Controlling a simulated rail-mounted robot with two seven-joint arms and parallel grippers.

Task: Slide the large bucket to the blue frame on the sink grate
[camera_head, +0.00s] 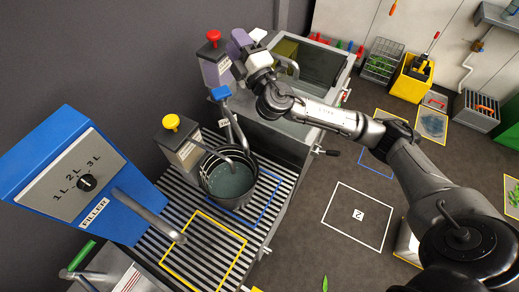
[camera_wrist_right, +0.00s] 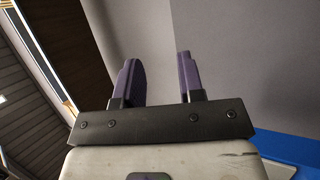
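The large bucket (camera_head: 229,196) is dark metal, stands upright on the slatted sink grate (camera_head: 178,222) and holds greyish liquid. The blue frame (camera_head: 268,208) is marked on the grate at the bucket's right. The bucket covers the frame's left part, so I cannot tell how its base sits against that side. My right gripper (camera_head: 237,42) is raised above and behind the bucket, near the dispensers at the wall, and apart from the bucket. The right wrist view shows its two purple fingers (camera_wrist_right: 160,80) spread apart with nothing between them. My left gripper is not in view.
A yellow frame (camera_head: 201,284) lies nearer on the grate. Yellow-knobbed (camera_head: 171,122) and blue-knobbed (camera_head: 221,93) dispensers with curved pipes stand close to the bucket. A blue filler machine (camera_head: 66,160) with a spout is at left. Floor right of the sink is mostly clear.

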